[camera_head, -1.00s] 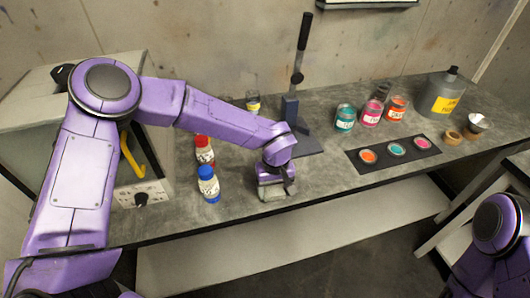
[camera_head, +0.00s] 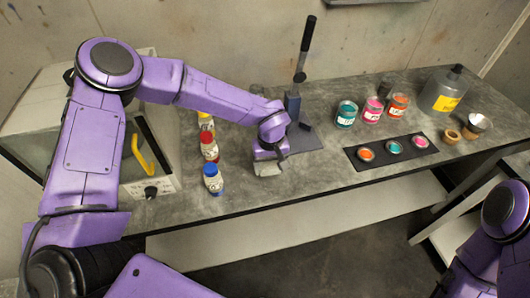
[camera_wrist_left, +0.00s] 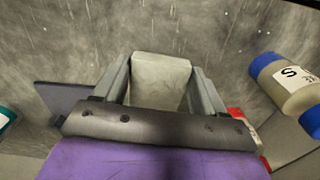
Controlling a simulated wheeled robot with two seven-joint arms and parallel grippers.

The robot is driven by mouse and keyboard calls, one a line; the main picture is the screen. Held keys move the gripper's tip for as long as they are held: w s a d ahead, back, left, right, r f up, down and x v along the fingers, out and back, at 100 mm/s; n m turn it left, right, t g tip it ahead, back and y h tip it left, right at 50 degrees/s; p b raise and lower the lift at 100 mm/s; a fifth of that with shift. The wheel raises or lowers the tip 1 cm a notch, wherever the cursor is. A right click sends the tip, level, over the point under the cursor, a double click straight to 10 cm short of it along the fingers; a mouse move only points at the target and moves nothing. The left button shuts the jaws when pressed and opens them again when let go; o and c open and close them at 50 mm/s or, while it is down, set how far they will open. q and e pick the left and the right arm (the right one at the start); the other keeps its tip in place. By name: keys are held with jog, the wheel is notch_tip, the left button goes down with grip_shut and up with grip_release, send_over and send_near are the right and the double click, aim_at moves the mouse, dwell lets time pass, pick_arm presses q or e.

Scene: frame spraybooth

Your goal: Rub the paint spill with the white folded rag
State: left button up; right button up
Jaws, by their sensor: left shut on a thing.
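My left gripper (camera_head: 268,167) is low over the grey bench top (camera_head: 325,180), between the bottles and the stand. In the left wrist view its two fingers (camera_wrist_left: 160,85) are shut on the white folded rag (camera_wrist_left: 160,78), a pale block between them. In the head view the rag (camera_head: 267,170) shows as a small light patch under the gripper. Whether it touches the bench is hard to tell. I cannot make out the paint spill; it may be hidden. Only part of my right arm shows at the lower right, without its gripper.
Paint jars (camera_head: 346,115) and a black strip with open pots (camera_head: 393,149) are to the right. The front bench edge is near.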

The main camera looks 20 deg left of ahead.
pick_arm(q)
jog(key=shift+w+r+p, duration=0.2)
jog(key=shift+r+p, duration=0.35)
jog(key=shift+r, duration=0.25)
jog(key=shift+s+r+p, duration=0.15)
jog(key=shift+r+p, duration=0.25)
jog(key=shift+r, duration=0.6)
jog(key=shift+f, duration=0.1)
jog(key=shift+d, duration=0.1)
